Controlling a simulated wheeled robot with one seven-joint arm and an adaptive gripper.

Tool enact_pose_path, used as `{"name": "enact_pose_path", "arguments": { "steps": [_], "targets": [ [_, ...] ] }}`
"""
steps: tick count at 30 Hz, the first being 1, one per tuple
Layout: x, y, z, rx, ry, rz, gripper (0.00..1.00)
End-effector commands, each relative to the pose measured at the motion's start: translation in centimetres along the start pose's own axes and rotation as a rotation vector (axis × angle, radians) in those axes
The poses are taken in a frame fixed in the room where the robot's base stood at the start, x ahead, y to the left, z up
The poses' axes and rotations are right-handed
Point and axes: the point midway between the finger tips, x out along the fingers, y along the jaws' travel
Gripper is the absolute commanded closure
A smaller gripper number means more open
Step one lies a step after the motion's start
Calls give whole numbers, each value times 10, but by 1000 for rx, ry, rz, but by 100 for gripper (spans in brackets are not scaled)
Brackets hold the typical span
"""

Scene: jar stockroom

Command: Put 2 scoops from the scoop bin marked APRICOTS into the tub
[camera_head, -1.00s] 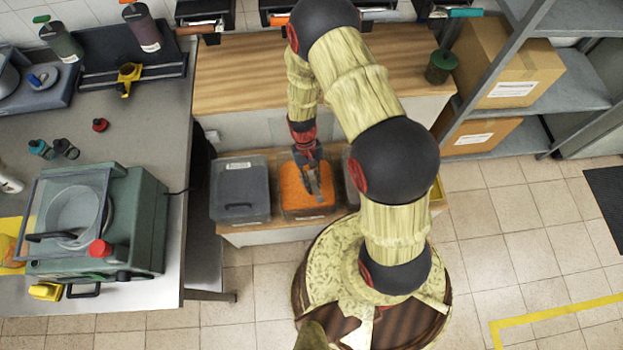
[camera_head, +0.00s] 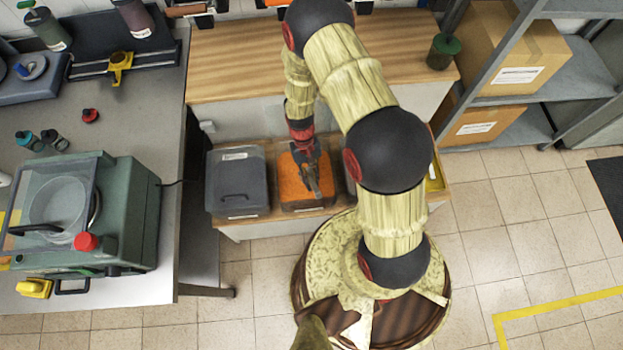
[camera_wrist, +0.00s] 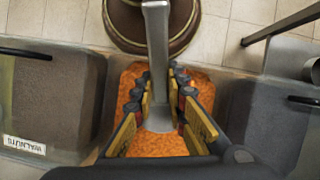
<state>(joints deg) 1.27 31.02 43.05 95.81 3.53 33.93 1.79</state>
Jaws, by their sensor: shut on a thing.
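The bin of orange contents (camera_head: 291,190) is open between two neighbouring bins; I cannot read its label. In the wrist view, the orange pieces (camera_wrist: 150,146) lie below my gripper. My gripper (camera_wrist: 159,90) is shut on a grey metal scoop (camera_wrist: 157,45), which runs between the fingers over the orange pieces. In the head view my gripper (camera_head: 307,165) is over this bin. How deep the scoop sits is hidden by the fingers. A round pale bowl (camera_head: 58,203) sits in the green machine at left; I cannot tell whether it is the tub.
A dark lidded bin (camera_head: 238,180) stands left of the orange one. The wrist view shows a lidded bin marked WALNUTS (camera_wrist: 25,145) on the other side. The grey table (camera_head: 130,125) at left carries the green machine (camera_head: 125,215). Shelves with boxes (camera_head: 510,50) stand at right.

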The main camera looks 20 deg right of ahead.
Motion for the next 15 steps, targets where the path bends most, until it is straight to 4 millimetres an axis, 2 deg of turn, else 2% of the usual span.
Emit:
{"name": "enact_pose_path", "arguments": {
  "steps": [15],
  "targets": [
    [32, 0, -14, 0, -2, 0, 100]
  ]
}}
